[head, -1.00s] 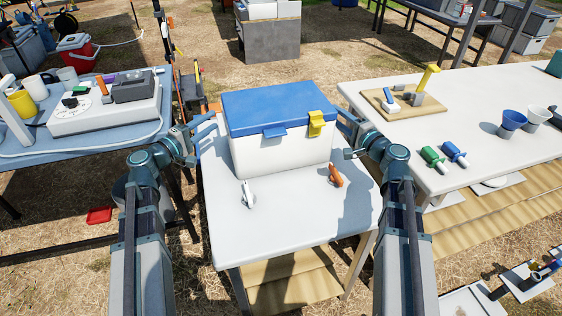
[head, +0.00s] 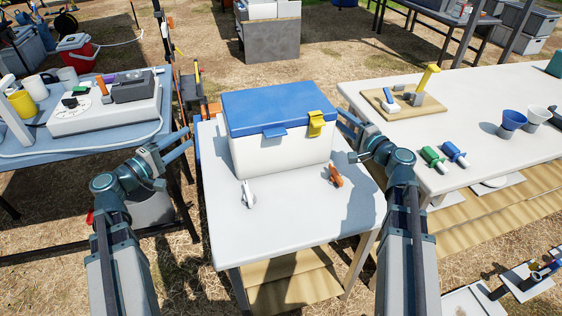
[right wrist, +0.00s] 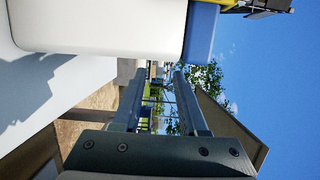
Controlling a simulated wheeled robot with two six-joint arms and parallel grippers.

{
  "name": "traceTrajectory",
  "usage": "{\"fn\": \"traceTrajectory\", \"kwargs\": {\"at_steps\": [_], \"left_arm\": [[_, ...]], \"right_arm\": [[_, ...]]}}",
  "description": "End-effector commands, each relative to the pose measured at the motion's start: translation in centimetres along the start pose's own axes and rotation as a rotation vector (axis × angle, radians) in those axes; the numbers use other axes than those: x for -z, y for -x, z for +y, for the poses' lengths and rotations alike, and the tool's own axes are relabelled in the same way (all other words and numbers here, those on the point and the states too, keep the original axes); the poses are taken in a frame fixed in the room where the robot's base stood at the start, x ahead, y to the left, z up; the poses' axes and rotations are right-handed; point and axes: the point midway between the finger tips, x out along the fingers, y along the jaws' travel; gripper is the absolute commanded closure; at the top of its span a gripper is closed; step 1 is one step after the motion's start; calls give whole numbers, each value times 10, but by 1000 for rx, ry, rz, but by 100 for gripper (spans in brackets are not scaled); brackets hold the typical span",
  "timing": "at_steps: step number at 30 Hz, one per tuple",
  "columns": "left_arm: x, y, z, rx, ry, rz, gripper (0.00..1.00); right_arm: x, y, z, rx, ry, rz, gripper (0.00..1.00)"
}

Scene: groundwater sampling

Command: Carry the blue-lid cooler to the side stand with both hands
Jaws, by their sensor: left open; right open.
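The blue-lid cooler (head: 280,148) stands upright on a small white table (head: 290,220) in the middle of the head view. Its front has a blue latch and a yellow latch (head: 316,123). In the right wrist view, its white body (right wrist: 100,22) and blue lid edge show at the top. My left gripper (head: 182,143) is open and empty, clear of the cooler's left side. My right gripper (head: 345,122) is open beside the cooler's right side, and its empty fingers also show in the right wrist view (right wrist: 158,88). I cannot tell which surface is the side stand.
A white clip (head: 248,194) and an orange clip (head: 335,175) lie in front of the cooler. A blue table (head: 90,150) with an instrument (head: 105,107) stands left. A long pale table (head: 460,90) with tools and cups stands right. A red-and-white cooler (head: 76,52) sits behind.

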Motion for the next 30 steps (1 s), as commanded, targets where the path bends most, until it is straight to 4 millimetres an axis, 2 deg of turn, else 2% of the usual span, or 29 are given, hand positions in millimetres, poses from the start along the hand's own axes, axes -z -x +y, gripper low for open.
{"fn": "traceTrajectory", "kwargs": {"at_steps": [1,6,12,15,21,30], "left_arm": [[0,0,0,0,0,0,58],[0,0,0,0,0,0,58],[0,0,0,0,0,0,58],[0,0,0,0,0,0,58],[0,0,0,0,0,0,58],[0,0,0,0,0,0,58]], "right_arm": [[-2,13,0,0,0,3,58],[-2,49,0,0,0,3,58],[-2,82,0,0,0,2,58],[-1,93,0,0,0,1,58],[0,102,0,0,0,0,58],[0,102,0,0,0,0,58]]}}
